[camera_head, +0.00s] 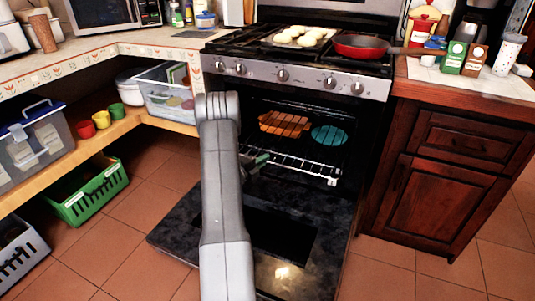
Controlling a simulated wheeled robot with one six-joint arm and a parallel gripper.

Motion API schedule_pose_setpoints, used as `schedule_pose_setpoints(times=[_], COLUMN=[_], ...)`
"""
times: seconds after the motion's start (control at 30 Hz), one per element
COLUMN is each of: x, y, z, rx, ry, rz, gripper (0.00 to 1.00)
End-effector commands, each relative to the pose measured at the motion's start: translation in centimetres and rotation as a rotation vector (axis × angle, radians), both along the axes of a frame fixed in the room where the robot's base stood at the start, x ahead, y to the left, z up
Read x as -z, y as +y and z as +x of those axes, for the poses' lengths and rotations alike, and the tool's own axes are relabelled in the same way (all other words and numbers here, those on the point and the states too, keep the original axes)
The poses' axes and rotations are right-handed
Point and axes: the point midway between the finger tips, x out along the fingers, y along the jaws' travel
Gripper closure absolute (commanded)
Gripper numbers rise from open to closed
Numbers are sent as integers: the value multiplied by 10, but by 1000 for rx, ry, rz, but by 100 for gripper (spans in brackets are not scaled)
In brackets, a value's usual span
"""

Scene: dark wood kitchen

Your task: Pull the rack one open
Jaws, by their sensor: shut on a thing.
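The oven door (190,232) is folded down and lies open. Inside the oven, a wire rack (305,168) shows its front bars near the oven mouth. An orange slatted item (284,124) and a round teal item (328,136) sit in the oven, behind the rack's front bars. My gripper (262,159) is at the left part of the rack's front edge, shut on it. My grey arm reaches in from below and hides the rack's left end and most of the gripper.
A stove top with a tray of pale rolls (300,37) and a red pan (362,46) is above the oven. A wooden cabinet (446,180) stands close on the right. Shelves and a green basket (92,196) are on the left. Tiled floor is free on both sides of the door.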

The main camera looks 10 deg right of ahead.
Motion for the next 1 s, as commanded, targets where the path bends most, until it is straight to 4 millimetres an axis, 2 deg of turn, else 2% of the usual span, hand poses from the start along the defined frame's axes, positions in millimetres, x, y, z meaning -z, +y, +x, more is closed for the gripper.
schedule_pose_setpoints(times=[0.4, 0.53, 0.83, 1.0], x=[1, 1, 0, -1], y=[3, 3, 4, 18], z=[-4, -3, -4, -11], rx=[-1, -1, -1, -3], ry=[1, 1, 0, 1], rz=[1, 1, 0, 0], gripper=[100, 71, 71, 71])
